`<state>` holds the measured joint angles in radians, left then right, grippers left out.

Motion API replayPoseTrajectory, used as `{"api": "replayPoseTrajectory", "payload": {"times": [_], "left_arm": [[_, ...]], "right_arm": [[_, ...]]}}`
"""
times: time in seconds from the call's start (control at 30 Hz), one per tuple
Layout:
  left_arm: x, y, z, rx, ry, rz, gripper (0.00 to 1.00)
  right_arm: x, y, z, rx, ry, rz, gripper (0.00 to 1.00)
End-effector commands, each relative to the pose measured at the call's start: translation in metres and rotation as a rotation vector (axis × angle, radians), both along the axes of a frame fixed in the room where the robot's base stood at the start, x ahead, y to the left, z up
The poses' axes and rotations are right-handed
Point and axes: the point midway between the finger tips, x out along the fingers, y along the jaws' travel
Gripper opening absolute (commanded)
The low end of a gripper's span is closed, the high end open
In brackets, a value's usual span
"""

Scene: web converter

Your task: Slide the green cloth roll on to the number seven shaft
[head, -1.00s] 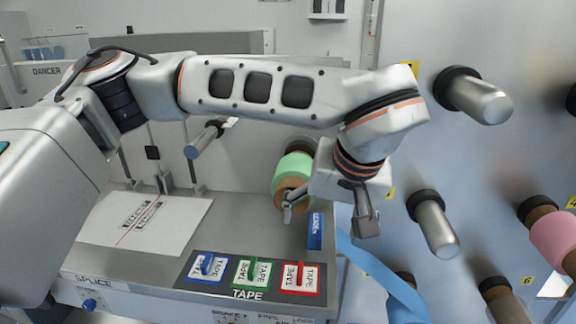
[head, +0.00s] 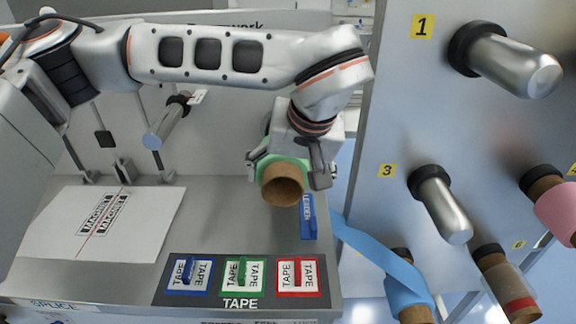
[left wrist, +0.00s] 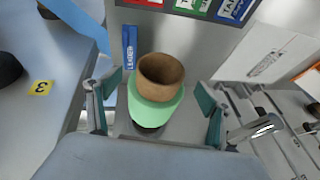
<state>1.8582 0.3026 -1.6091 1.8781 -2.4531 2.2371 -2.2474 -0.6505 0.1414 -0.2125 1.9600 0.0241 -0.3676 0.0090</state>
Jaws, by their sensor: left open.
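The green cloth roll (head: 268,169) has a light green band on a brown core and sits at the back right of the grey worktop. In the left wrist view the green roll (left wrist: 157,110) points its core end up, with a dark round base below it. My left gripper (head: 288,176) is open, with one finger on each side of the roll. In the wrist view gaps show between the fingers and the roll. I see no label seven, so I cannot tell which shaft is number seven. My right gripper is not in view.
On the right panel, bare shaft one (head: 515,65) and bare shaft three (head: 442,208) stick out. A pink roll (head: 556,211), a blue roll (head: 407,294) with a blue web, and a clear roll (head: 508,281) hang there. A blue leader block (head: 308,217) stands close to the gripper.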

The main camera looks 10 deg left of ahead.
Motion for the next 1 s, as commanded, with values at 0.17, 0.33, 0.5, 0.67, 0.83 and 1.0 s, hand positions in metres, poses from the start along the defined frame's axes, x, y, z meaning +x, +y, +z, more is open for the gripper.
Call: {"api": "replayPoseTrajectory", "payload": {"times": [0.17,0.33,0.5,0.67,0.83,1.0], "left_arm": [[0.008,0.007,-0.026,0.000,0.006,0.002,0.80],[0.015,0.011,-0.041,-0.001,0.003,0.001,0.80],[0.018,0.013,-0.046,0.000,0.001,0.000,0.80],[0.018,0.013,-0.047,0.000,0.000,0.000,0.80],[0.018,0.013,-0.047,0.000,0.000,0.000,0.54],[0.018,0.013,-0.047,0.000,0.000,0.000,0.54]], "right_arm": [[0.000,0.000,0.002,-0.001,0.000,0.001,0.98],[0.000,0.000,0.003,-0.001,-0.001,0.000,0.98],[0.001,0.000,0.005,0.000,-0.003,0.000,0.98],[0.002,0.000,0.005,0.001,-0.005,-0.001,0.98],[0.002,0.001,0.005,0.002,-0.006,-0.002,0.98],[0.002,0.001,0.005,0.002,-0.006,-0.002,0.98]]}}
